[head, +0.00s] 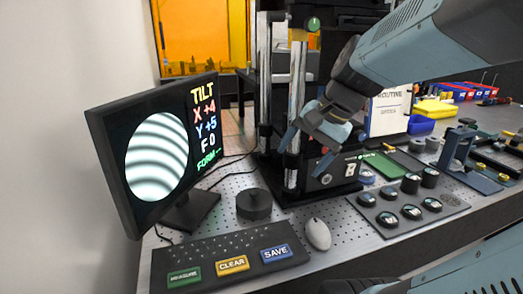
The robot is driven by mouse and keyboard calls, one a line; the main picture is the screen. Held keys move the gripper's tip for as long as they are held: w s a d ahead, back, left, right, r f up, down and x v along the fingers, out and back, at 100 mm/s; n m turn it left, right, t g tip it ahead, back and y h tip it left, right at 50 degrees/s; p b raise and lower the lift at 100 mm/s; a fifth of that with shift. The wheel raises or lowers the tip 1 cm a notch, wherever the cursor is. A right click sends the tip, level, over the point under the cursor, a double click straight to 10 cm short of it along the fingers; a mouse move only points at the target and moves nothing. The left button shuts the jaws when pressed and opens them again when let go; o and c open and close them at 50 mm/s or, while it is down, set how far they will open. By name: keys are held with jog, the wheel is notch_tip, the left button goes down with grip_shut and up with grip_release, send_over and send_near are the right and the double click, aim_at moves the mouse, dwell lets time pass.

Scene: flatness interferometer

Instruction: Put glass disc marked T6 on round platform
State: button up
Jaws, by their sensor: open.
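Several small glass discs in dark round mounts (411,211) sit on a dark tray (456,203) at the right of the bench. Their marks are too small to read, so I cannot tell which is T6. My gripper (303,162) is open, with its blue fingers spread, in front of the black instrument column and above the bench. It appears empty. No round platform shows clearly. A low dark round block (254,203) stands on the perforated plate, but I cannot tell whether it is the platform. My gripper and arm hide part of the instrument.
A monitor (158,150) at the left shows curved fringes and tilt readings. A keyboard (215,257) with coloured keys and a mouse (317,234) lie in front. Yellow and blue bins (435,108) and a dark stand (457,147) are at right.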

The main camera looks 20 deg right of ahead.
jog(key=s+n+h, duration=0.1)
jog(key=n, duration=0.2)
jog(key=s+r+n+t+h, duration=0.1)
jog(key=n, duration=0.2)
jog(key=s+n+t+h, duration=0.1)
jog(key=s+n, duration=0.1)
jog(key=shift+r+n+h, duration=0.2)
jog(key=shift+n+h, duration=0.2)
